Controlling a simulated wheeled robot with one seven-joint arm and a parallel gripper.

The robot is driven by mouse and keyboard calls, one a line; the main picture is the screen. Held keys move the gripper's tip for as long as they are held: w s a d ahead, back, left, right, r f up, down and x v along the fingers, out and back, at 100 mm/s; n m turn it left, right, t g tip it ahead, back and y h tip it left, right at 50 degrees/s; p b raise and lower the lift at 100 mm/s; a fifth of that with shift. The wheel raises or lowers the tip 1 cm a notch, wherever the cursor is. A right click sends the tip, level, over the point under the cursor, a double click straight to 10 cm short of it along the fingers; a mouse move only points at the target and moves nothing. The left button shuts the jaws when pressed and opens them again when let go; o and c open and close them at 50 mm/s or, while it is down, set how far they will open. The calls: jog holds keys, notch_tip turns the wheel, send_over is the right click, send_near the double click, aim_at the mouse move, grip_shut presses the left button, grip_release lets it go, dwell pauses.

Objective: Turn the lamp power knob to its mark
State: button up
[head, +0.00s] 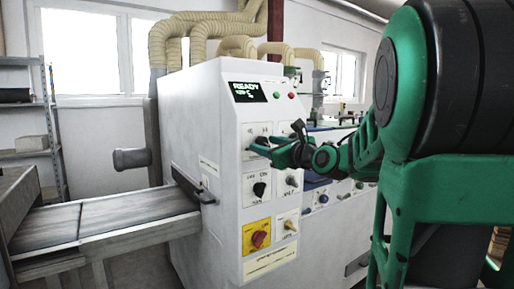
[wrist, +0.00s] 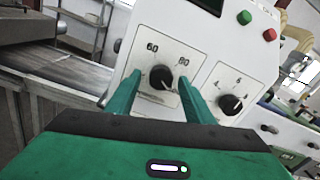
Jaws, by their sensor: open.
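A black round knob (wrist: 161,77) with a printed scale, including 60 and 80, sits on the white machine panel in the wrist view. I take it for the lamp power knob, but its name label is not readable. My gripper (wrist: 158,88) is open, with one green finger on each side of this knob. I cannot tell whether the fingers touch it. In the head view my gripper (head: 257,144) is at the upper part of the panel and covers the knob. The knob's pointer and its target mark are not clear.
A second black knob (wrist: 230,104) sits close on the right. A lit display (head: 249,92) and green and red buttons are above. A conveyor (head: 110,218) is at left.

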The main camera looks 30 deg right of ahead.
jog(key=shift+w, duration=0.35)
jog(key=c, duration=1)
jog(key=shift+c, duration=0.2)
